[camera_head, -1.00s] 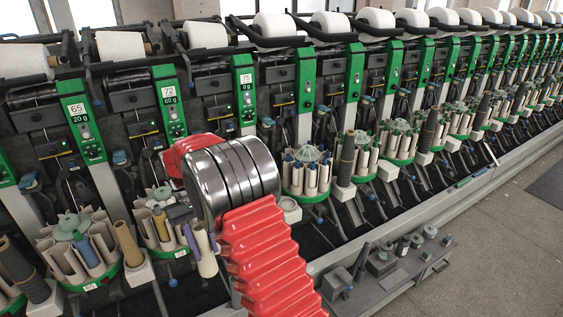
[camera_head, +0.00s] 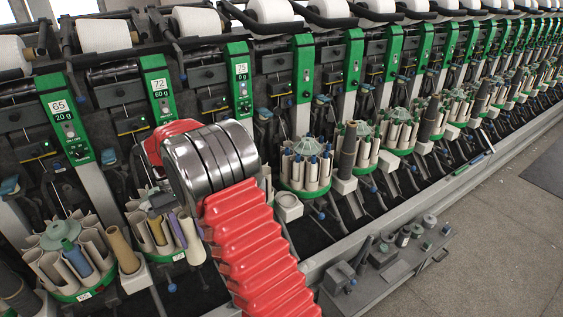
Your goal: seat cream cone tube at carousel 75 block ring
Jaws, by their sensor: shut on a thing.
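My gripper (camera_head: 162,200) is small and dark, mostly hidden under my red and metal wrist. Its fingertips are not clear. It appears shut on a cream cone tube (camera_head: 191,241), which hangs nearly upright, slightly tilted, beside a purple tube (camera_head: 177,229). The tube is in front of the carousel labelled 72. The panel marked 75 (camera_head: 241,75) stands behind my wrist. The carousel below it is mostly hidden by my arm. A pale block with an empty ring (camera_head: 288,201) is right of my arm; its link to carousel 75 is not certain from this view.
A full carousel (camera_head: 305,165) stands just behind the empty block. A dark cone stands on the block to its right (camera_head: 344,184). The left carousel (camera_head: 66,245) and a brown cone (camera_head: 122,250) are at lower left. A grey tray (camera_head: 385,270) with small parts lies right of my arm.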

